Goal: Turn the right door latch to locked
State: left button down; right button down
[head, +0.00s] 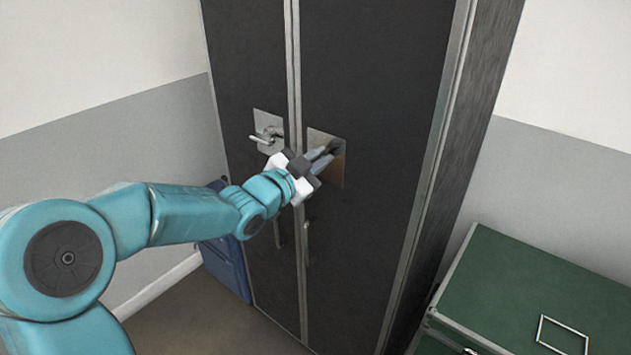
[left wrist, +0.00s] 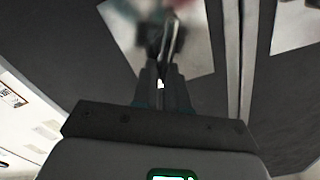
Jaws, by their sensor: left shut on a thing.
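The right door latch (head: 337,147) sits on a square metal plate (head: 334,176) on the wardrobe's right door. My left gripper (head: 327,154) reaches it from the lower left and is shut on its lever. The fingers hide most of the lever, so its exact angle is hard to tell. In the left wrist view the fingers (left wrist: 168,45) close in front of the plate (left wrist: 122,22), which shows blurred red and teal patches. My right gripper is in neither view.
The left door latch (head: 268,135), with a pale lever pointing left, is close beside my left gripper. Door handles (head: 306,240) hang below. A blue case (head: 228,262) stands left of the dark wardrobe (head: 375,75); a green trunk (head: 520,290) stands right.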

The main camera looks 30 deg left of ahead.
pick_arm(q)
jog(key=m+b, duration=0.2)
jog(key=b, duration=0.1)
jog(key=f+m+b, duration=0.1)
jog(key=m+b, duration=0.2)
jog(key=b, duration=0.1)
jog(key=d+m+b, duration=0.1)
jog(key=m+b, duration=0.2)
jog(key=b, duration=0.1)
jog(key=shift+f, duration=0.35)
jog(key=shift+d+f+m+b, duration=0.1)
jog(key=shift+f+m+b, duration=0.05)
jog(key=shift+m+b, duration=1.45)
jog(key=shift+m, duration=0.4)
jog(key=c, duration=1.2)
grip_release()
jog(key=shift+o, duration=0.2)
jog(key=s+a+p, duration=0.1)
jog(key=s+p, duration=0.2)
jog(key=s, duration=1.3)
jog(key=shift+s, duration=0.15)
jog(key=shift+a+f, duration=0.1)
